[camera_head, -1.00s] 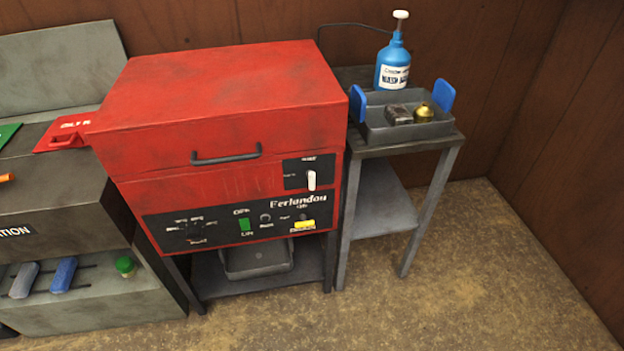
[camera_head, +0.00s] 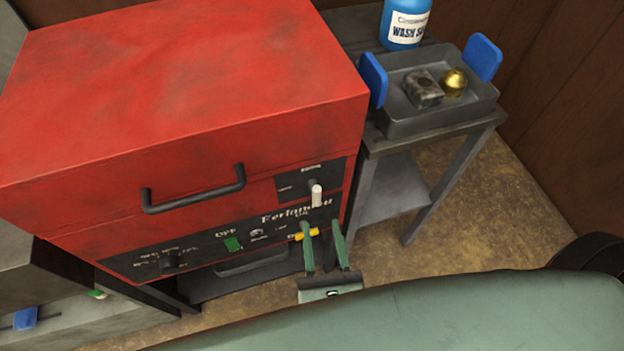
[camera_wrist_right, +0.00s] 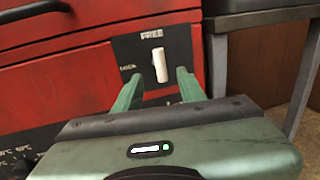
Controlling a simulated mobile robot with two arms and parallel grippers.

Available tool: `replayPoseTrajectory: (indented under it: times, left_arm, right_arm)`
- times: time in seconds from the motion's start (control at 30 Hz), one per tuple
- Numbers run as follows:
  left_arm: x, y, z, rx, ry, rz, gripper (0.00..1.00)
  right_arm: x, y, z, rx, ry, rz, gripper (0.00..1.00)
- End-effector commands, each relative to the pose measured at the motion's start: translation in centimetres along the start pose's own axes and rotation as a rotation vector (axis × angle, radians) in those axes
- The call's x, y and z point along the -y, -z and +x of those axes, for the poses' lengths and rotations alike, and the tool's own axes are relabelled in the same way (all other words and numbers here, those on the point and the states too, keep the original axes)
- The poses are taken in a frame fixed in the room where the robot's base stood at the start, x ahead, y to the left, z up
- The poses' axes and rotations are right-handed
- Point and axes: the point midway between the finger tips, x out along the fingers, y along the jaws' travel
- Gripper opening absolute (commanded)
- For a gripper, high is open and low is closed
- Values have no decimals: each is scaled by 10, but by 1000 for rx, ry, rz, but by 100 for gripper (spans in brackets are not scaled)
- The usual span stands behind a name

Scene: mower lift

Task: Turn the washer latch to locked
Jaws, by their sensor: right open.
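The red washer (camera_head: 190,90) stands in the middle left with its lid shut. The washer latch (camera_head: 316,195) is a white lever on a black plate at the right of its front. In the right wrist view the latch (camera_wrist_right: 160,66) points up and down, just below the word FREE; a second label to its left is too small to read surely. My right gripper (camera_head: 321,228) is open and empty, just below and in front of the latch. In the right wrist view its fingers (camera_wrist_right: 160,82) point toward the latch, with a gap between them. My left gripper is not in view.
A black handle (camera_head: 194,190) sticks out from the lid's front, left of the latch. Below are a green switch (camera_head: 233,244) and a yellow button (camera_head: 306,234). A side table holds a grey tray (camera_head: 425,125) and a blue bottle (camera_head: 404,25).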

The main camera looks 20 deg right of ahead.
Motion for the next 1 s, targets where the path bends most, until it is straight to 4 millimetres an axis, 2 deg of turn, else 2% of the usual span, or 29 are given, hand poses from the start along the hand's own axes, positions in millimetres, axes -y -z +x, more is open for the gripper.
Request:
replayPoseTrajectory:
  times: [0.1,0.2,0.4,0.6,0.83,0.87,1.0]
  left_arm:
    - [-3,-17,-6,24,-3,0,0]
    - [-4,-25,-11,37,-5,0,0]
    - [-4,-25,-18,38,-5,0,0]
    - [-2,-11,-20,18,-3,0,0]
    - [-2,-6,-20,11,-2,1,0]
    - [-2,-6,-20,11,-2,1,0]
    - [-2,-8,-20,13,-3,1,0]
  right_arm:
    - [0,-3,14,3,3,6,40]
    - [0,-4,31,4,3,4,40]
    - [0,-3,62,4,1,0,40]
    - [0,-1,75,1,0,-1,40]
    - [0,0,76,1,0,-2,40]
    - [0,0,76,1,0,-2,38]
    - [0,0,76,1,0,-2,0]
